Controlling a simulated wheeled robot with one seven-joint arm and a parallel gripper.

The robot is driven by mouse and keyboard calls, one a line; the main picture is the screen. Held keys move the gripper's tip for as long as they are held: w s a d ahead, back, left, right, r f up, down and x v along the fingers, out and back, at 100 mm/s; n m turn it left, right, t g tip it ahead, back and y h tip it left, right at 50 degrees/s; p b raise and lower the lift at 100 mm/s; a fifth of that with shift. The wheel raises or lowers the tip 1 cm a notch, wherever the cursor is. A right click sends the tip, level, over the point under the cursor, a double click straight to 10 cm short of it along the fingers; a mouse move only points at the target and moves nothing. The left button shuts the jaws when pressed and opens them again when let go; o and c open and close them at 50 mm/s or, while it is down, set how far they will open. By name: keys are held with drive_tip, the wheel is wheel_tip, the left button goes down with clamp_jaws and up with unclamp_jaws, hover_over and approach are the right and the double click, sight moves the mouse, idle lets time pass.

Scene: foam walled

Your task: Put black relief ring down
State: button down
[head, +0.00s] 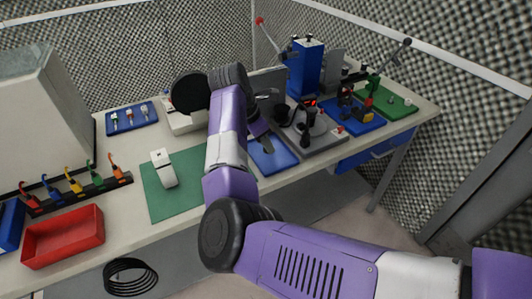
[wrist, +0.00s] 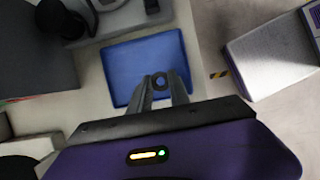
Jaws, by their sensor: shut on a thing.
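In the wrist view, my gripper (wrist: 161,86) is shut on the black relief ring (wrist: 160,81), a small dark ring with a hole, held at the fingertips. A plain blue tray (wrist: 125,75) lies below and beyond the fingertips, with a dark shadow across it. The ring appears above the tray; whether it touches cannot be told. In the head view, the blue tray (head: 284,159) sits at the bench's front edge, and my gripper (head: 266,143) is over it, partly hidden by my arm. The ring is too small to make out there.
A grey fixture with a black-handled device (head: 310,125) stands right of the tray. A green mat (head: 187,192) with a white block lies left. A red bin (head: 63,236) and a tool rack (head: 75,190) are farther left. A blue press (head: 306,68) stands behind.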

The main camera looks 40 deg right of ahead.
sight(266, 163)
drive_tip(key=shift+f, duration=2.55)
drive_tip(key=c, duration=1.2)
unclamp_jaws()
drive_tip(key=shift+c, duration=0.2)
